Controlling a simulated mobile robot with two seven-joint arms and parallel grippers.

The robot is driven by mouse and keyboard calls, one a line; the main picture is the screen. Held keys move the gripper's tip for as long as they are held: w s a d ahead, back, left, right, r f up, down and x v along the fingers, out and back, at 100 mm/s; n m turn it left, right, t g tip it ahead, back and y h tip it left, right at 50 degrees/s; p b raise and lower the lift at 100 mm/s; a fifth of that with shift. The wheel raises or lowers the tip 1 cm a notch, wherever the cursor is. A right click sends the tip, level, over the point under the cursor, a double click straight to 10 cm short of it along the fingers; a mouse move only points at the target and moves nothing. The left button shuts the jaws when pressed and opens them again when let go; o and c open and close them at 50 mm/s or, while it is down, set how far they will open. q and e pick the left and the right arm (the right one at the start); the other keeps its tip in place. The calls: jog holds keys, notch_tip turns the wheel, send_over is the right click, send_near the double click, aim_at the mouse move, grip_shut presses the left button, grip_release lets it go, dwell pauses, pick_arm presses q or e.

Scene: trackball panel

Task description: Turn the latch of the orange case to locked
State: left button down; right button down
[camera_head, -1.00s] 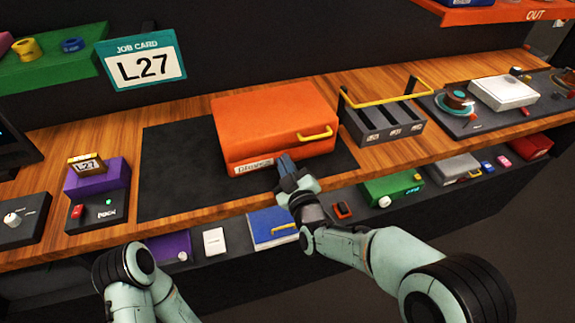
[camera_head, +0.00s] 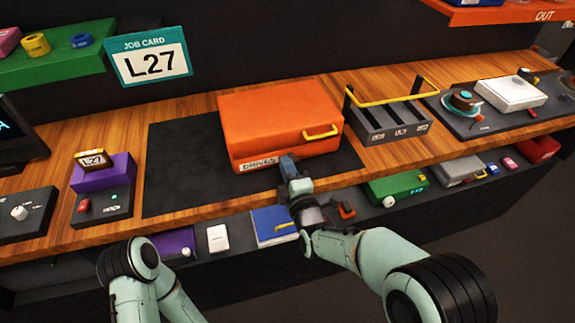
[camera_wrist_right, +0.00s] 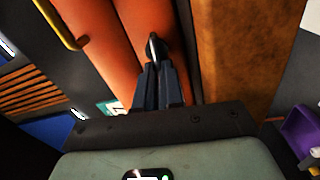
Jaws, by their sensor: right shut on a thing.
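The orange case (camera_head: 275,115) lies closed on the black mat (camera_head: 185,180), with a yellow handle (camera_head: 321,132) and a white label reading DRIVES (camera_head: 259,165) on its front. My right gripper (camera_head: 287,161) is at the case's front, just right of the label. In the right wrist view its fingers (camera_wrist_right: 158,84) are shut on the dark latch (camera_wrist_right: 154,46) against the orange front. The fingers cover part of the latch, so I cannot tell its exact angle. My left arm shows at the bottom left, but its gripper is out of view.
A black rack (camera_head: 390,118) with a yellow bar stands right of the case. A purple box (camera_head: 102,172) stands at left. A job card reading L27 (camera_head: 150,62) hangs behind. Several cases fill the shelf below. The mat left of the case is bare.

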jog(key=shift+f+n, duration=0.1)
jog(key=shift+n, duration=0.5)
jog(key=c, duration=1.3)
grip_release()
jog(key=shift+o, duration=0.2)
jog(key=shift+s, duration=0.1)
jog(key=v, duration=1.3)
jog(key=shift+s, duration=0.1)
